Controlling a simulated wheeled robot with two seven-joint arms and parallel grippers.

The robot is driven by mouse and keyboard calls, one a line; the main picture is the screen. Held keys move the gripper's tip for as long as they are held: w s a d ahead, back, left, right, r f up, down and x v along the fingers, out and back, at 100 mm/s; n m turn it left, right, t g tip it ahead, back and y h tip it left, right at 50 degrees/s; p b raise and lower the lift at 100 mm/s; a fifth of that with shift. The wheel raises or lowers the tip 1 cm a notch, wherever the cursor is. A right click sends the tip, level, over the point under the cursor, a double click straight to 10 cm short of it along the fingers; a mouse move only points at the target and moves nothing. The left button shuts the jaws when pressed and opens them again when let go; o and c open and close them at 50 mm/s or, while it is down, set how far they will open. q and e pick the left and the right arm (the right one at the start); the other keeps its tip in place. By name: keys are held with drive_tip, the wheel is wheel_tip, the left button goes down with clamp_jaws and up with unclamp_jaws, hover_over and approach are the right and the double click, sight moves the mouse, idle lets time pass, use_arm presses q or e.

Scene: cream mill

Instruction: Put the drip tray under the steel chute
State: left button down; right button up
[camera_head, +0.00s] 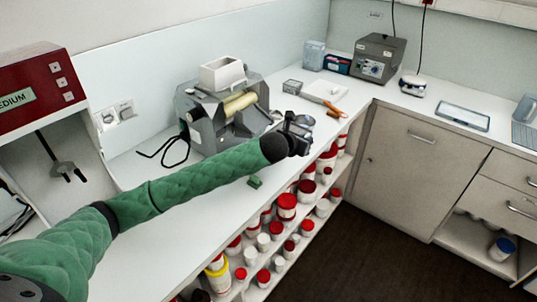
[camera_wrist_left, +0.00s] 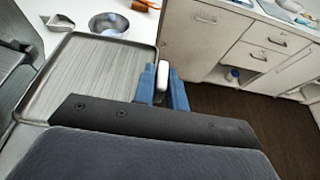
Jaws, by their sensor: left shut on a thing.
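The drip tray (camera_wrist_left: 92,75) is a flat brushed-metal tray with a raised rim, large in the left wrist view. My left gripper (camera_wrist_left: 164,85) has its blue fingers shut on a small white piece at the tray's right edge, which looks like its handle. In the head view the left gripper (camera_head: 298,132) is over the counter's front edge, right of the grey mill (camera_head: 205,125). The tray is mostly hidden there behind my arm and gripper. I cannot clearly make out the steel chute. My right gripper is not in view.
A metal bowl (camera_wrist_left: 109,23) stands past the tray's far edge, near a small grey open box (camera_wrist_left: 59,21). A small green block (camera_head: 255,182) lies near the counter's front edge. Red-lidded jars (camera_head: 287,205) fill the shelves below. The left front counter is clear.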

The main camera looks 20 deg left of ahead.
use_arm(q)
drive_tip(key=a, duration=0.1)
drive_tip(key=a+f+p, duration=0.1)
drive_tip(key=a+f, duration=0.1)
drive_tip(key=shift+s+p, duration=0.3)
drive_tip(key=shift+p, duration=0.05)
drive_tip(key=a+f, duration=0.1)
drive_tip(key=a, duration=0.1)
drive_tip(key=a+f+p, duration=0.1)
drive_tip(key=a, duration=0.1)
drive_tip(key=s+a+f+p, duration=0.1)
drive_tip(key=a+f, duration=0.1)
drive_tip(key=shift+s+a, duration=0.1)
wheel_tip(320, 180, down, 3)
drive_tip(key=shift+f+p, duration=0.1)
drive_tip(key=shift+p, duration=1.1)
drive_tip(key=shift+f, duration=0.3)
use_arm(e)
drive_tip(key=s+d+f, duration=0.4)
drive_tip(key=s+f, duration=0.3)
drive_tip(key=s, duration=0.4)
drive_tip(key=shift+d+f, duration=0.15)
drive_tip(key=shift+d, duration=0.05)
use_arm(q)
drive_tip(key=shift+f, duration=0.45)
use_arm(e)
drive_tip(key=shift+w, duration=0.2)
